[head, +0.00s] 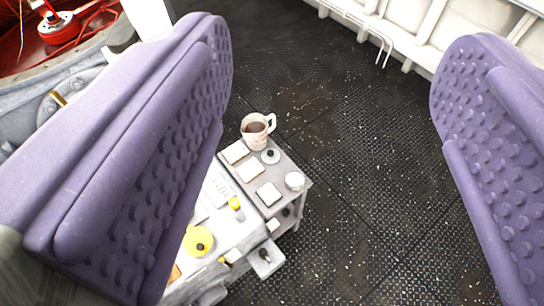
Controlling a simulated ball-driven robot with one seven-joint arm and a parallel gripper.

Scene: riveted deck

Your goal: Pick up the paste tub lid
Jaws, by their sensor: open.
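My gripper (335,85) is open and empty, its two purple padded fingers wide apart at the left and right of the head view. Below and between them, nearer the left finger, is a small grey stand. On its top lies a small pale disc with a dark knob (270,155), which looks like a lid. A small round white tub (294,181) stands at the stand's right corner, apart from the disc. A yellow disc with a dark centre (198,241) lies lower left, partly beside the left finger. I cannot tell for certain which is the paste tub lid.
A pale mug with dark liquid (255,132) stands at the stand's back corner, close to the knobbed disc. Several flat pale squares (250,172) lie on the stand (283,160). A yellow-topped item (235,203) is at left. Dark riveted deck (370,190) is open to the right.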

